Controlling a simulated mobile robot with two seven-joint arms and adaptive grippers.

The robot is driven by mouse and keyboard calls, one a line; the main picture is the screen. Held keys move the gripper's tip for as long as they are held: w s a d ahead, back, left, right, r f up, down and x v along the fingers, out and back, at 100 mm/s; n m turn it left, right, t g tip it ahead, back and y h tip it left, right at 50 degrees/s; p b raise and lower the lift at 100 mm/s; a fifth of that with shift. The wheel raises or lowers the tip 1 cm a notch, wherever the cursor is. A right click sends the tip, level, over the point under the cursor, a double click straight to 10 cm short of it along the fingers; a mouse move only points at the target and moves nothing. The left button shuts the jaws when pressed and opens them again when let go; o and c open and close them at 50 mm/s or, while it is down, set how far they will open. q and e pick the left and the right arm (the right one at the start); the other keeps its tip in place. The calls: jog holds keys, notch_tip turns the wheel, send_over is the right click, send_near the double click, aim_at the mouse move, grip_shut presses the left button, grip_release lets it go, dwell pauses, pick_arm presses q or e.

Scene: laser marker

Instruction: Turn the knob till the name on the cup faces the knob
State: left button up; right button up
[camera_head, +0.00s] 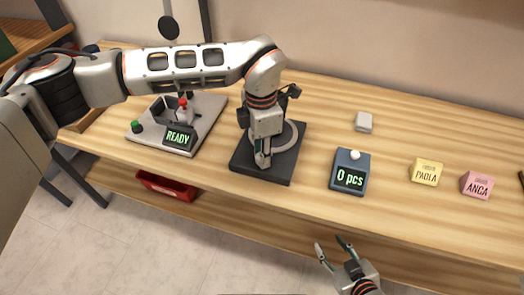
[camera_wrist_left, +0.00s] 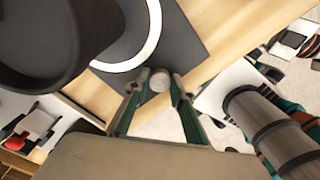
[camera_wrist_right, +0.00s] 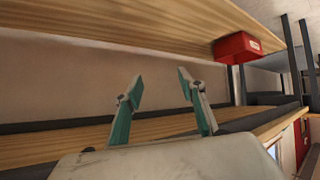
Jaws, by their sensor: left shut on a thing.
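A dark plate (camera_head: 252,165) with a pale ring (camera_head: 294,140) stands on the bench, mostly behind my left gripper (camera_head: 263,158). In the left wrist view, that gripper (camera_wrist_left: 160,88) is shut on a small round pale knob (camera_wrist_left: 159,79) at the plate's edge. A large dark round body, seemingly the cup (camera_wrist_left: 45,45), fills the upper left of that view, beside the ring. No name shows on its visible side. In the head view my arm mostly hides the cup. My right gripper (camera_head: 335,248) is open and empty in front of the bench; it also shows in the right wrist view (camera_wrist_right: 160,85).
A grey device with a READY display (camera_head: 179,138) stands left of the plate. A counter reading 0 pcs (camera_head: 350,177), a yellow PAOLA block (camera_head: 426,172) and a pink ANCA block (camera_head: 476,185) are to the right. A red bin (camera_head: 167,186) sits below the bench top.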

pick_arm(q)
jog(key=shift+r+n+p, duration=0.15)
jog(key=shift+n+p, duration=0.15)
jog(key=shift+n, duration=0.6)
jog(key=n+p, duration=0.1)
jog(key=n, duration=0.2)
jog(key=shift+n, duration=0.3)
jog(key=n, duration=0.6)
jog(key=shift+p, duration=0.35)
jog(key=shift+n, duration=0.8)
jog(key=shift+a+n, duration=0.1)
jog(key=shift+n, duration=0.2)
jog(key=o, duration=0.7)
jog(key=shift+c, duration=0.2)
jog(key=shift+o, duration=0.7)
